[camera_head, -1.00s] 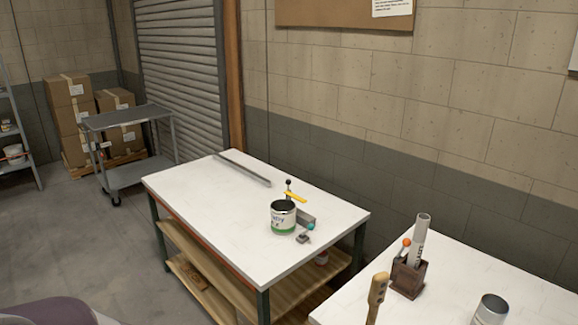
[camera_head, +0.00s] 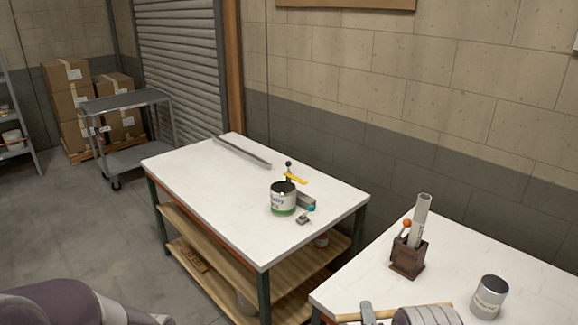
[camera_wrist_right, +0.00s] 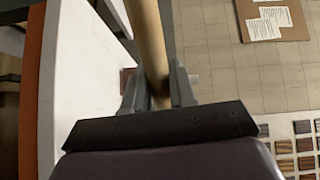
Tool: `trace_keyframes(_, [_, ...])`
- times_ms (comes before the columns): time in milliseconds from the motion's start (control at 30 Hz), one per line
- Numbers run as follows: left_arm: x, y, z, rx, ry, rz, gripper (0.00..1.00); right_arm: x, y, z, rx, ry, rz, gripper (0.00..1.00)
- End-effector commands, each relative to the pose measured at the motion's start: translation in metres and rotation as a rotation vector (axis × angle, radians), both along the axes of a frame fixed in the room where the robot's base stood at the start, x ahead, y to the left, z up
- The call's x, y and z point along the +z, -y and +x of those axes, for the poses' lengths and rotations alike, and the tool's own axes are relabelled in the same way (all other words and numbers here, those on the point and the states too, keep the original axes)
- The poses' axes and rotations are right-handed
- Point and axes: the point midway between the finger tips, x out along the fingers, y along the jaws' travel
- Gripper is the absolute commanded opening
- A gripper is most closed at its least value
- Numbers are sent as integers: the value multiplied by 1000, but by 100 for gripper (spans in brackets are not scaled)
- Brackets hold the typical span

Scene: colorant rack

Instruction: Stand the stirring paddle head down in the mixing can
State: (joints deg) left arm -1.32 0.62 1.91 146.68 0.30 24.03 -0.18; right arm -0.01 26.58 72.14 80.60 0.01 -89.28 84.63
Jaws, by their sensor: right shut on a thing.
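My right gripper (camera_wrist_right: 156,88) is shut on a wooden handle (camera_wrist_right: 148,35), taken to be the stirring paddle's. In the head view the handle (camera_head: 347,317) lies nearly level across the bottom edge, beside a grey gripper finger (camera_head: 367,312). The paddle's head is not seen. A grey metal can (camera_head: 490,296) with a pale label stands upright on the near right table. Another can (camera_head: 283,200), white and green-labelled with a dark open top, stands on the farther table. I cannot read which is the mixing can. My left gripper is out of view; only purple arm parts show at bottom left.
A brown holder (camera_head: 408,260) with a pale tube (camera_head: 420,222) and an orange-tipped tool stands left of the grey can. Beside the farther can lie a yellow-handled tool (camera_head: 296,179) and small parts. A metal bar (camera_head: 242,152) lies behind. The right table's middle is clear.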

Motion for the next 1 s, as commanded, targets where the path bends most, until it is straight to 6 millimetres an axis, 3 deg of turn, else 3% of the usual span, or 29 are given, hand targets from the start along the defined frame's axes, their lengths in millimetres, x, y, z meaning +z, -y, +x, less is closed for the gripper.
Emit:
trace_keyframes(100, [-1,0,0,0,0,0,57,0,0,0,0,1,94,0])
trace_keyframes(367, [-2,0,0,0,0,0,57,0,0,0,0,1,129,0])
trace_keyframes(700, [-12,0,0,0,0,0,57,0,0,0,0,2,828,0])
trace_keyframes(1000, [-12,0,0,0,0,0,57,1,0,0,0,2,877,0])
